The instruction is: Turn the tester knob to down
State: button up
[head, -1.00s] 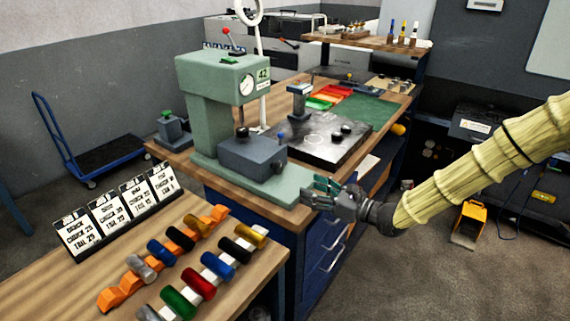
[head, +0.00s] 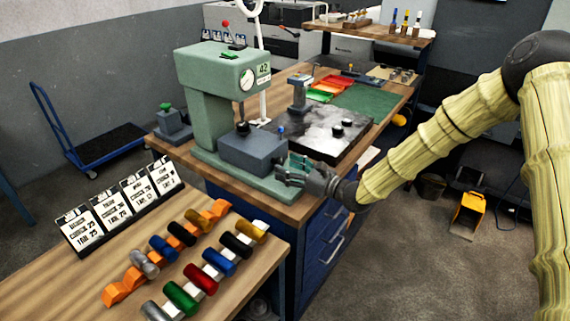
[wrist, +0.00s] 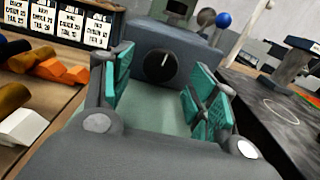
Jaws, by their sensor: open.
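The tester (head: 216,100) is a green press-like machine with a dial gauge, standing on the wooden bench. A grey block (head: 252,151) sits on its green base, and it also shows in the wrist view (wrist: 205,62). The round black tester knob (wrist: 160,65) is on the block's near face, its white pointer line tilted slightly right of up. The knob is hidden in the head view. My gripper (head: 290,170) is open with teal finger pads, in front of that face. In the wrist view the knob shows between the two fingers (wrist: 160,85), beyond their tips, apparently untouched.
A blue-tipped lever (wrist: 222,20) rises behind the block. A dark surface plate (head: 318,135) lies to the right. A near bench carries several coloured cylinders on racks (head: 202,280) and a row of cards (head: 122,205). Blue drawers (head: 325,245) stand below the bench.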

jog(key=shift+x, duration=0.85)
jog(key=shift+c, duration=0.2)
jog(key=c, duration=1)
jog(key=shift+o, duration=0.2)
jog(key=shift+d+f+n+b, duration=0.15)
jog(key=shift+n+b, duration=0.25)
jog(key=shift+b, duration=0.25)
jog(key=shift+n, duration=0.4)
jog(key=o, duration=1)
